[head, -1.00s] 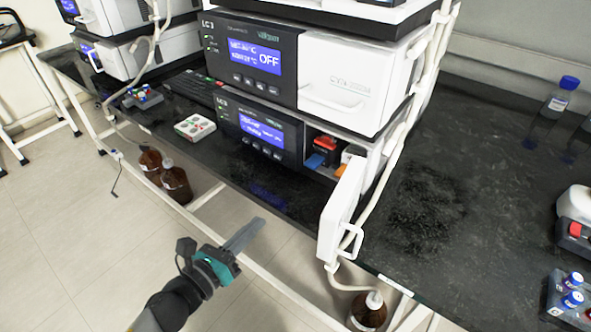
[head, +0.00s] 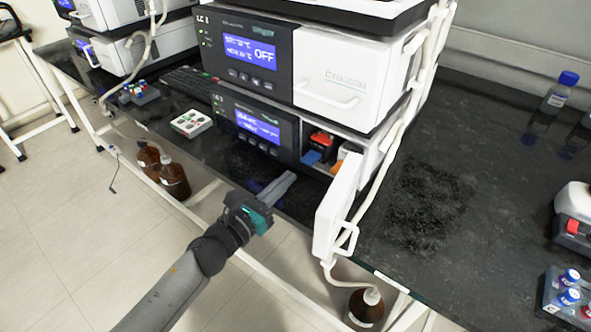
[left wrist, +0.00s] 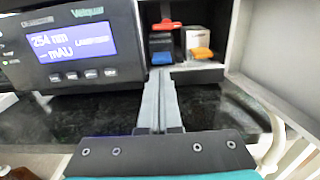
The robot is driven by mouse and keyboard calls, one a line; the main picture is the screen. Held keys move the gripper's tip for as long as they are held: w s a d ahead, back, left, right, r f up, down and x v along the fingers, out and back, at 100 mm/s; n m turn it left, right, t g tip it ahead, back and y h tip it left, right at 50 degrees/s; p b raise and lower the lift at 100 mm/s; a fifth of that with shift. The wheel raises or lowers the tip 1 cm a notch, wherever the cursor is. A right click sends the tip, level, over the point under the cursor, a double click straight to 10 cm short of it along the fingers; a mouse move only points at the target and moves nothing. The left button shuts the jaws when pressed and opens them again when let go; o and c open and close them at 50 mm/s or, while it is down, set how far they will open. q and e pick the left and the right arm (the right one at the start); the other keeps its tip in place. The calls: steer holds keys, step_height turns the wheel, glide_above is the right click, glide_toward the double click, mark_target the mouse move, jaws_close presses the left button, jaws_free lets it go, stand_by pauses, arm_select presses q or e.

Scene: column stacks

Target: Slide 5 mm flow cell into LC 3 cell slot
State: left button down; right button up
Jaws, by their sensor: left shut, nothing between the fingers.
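The lower LC unit (head: 257,125) has its front door (head: 337,208) swung open, exposing a compartment at its right. In the left wrist view the compartment holds a dark block with a blue front (left wrist: 161,58) and a red piece (left wrist: 167,25) above it. A white block (left wrist: 195,38) with an orange tab (left wrist: 202,53) sits to its right. I cannot tell which piece is the 5 mm flow cell. My left gripper (head: 291,176) is shut and empty, its fingers pointing at the compartment from just in front and below. My right gripper is not in view.
The open door stands close to the right of my left gripper. A small white tray (head: 191,123) with coloured dots lies on the black bench at left. Brown bottles (head: 174,178) stand below the bench.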

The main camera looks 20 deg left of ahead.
mark_target(304, 162)
arm_select(q)
steer(key=x, duration=0.3)
steer(key=shift+w, duration=0.1)
steer(key=shift+w+d, duration=0.2)
steer(key=shift+w, duration=0.2)
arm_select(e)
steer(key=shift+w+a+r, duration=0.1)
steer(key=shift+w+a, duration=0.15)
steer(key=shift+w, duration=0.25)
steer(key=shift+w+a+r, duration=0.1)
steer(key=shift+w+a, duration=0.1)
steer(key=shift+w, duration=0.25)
arm_select(q)
steer(key=shift+w+d, duration=0.1)
steer(key=shift+w, duration=0.2)
steer(key=shift+w+d+r+b, duration=0.2)
steer(key=shift+w+b, duration=0.15)
steer(key=shift+w, duration=0.25)
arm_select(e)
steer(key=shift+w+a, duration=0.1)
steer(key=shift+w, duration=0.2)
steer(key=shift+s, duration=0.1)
